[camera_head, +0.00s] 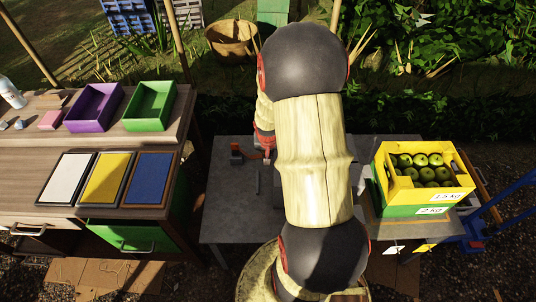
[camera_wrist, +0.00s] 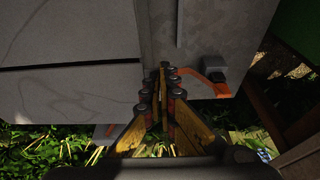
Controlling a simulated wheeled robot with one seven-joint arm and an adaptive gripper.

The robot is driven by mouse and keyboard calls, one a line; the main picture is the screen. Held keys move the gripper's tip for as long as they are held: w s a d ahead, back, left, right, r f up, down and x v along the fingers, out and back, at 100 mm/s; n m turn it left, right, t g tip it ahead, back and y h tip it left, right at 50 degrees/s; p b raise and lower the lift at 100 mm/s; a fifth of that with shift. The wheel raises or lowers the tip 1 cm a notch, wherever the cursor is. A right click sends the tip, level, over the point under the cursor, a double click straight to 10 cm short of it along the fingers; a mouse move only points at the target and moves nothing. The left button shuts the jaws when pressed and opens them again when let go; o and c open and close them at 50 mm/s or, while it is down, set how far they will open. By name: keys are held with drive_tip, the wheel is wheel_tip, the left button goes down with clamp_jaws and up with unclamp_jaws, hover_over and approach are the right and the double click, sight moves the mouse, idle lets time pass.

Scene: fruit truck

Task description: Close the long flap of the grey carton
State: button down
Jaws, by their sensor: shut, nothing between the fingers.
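The grey carton (camera_wrist: 70,92) fills the left of the wrist view. A dark straight gap runs between two of its grey panels; I cannot tell for sure which is the long flap. In the head view my arm hides most or all of the carton. My gripper (camera_wrist: 165,72) is shut and empty, its fingertips just right of the carton's edge in the wrist view. I cannot tell if they touch it. In the head view the gripper (camera_head: 268,157) shows only in part beside my arm, over the grey table (camera_head: 228,205).
An orange and dark tape dispenser (camera_wrist: 213,72) lies close right of my fingers; it also shows in the head view (camera_head: 237,153). A thin grey bar (camera_head: 257,180) lies on the table. A yellow crate of green apples (camera_head: 386,178) stands at right. A wooden bench (camera_head: 52,137) with trays stands left.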

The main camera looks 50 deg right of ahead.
drive_tip(key=shift+d, duration=0.1)
idle(0.3)
drive_tip(key=shift+w+d+f, duration=0.25)
drive_tip(key=shift+w+d, duration=0.1)
drive_tip(key=shift+w+r, duration=0.1)
drive_tip(key=shift+r, duration=0.05)
wheel_tip(320, 180, up, 4)
drive_tip(key=p, duration=0.2)
drive_tip(key=shift+r+p, duration=0.1)
drive_tip(key=shift+p, duration=0.3)
drive_tip(key=s+a+r+p, duration=0.1)
drive_tip(key=s+a+r, duration=0.1)
drive_tip(key=s+a, duration=0.4)
drive_tip(key=shift+a+r+p, duration=0.2)
drive_tip(key=shift+a+p, duration=0.2)
drive_tip(key=shift+a, duration=0.45)
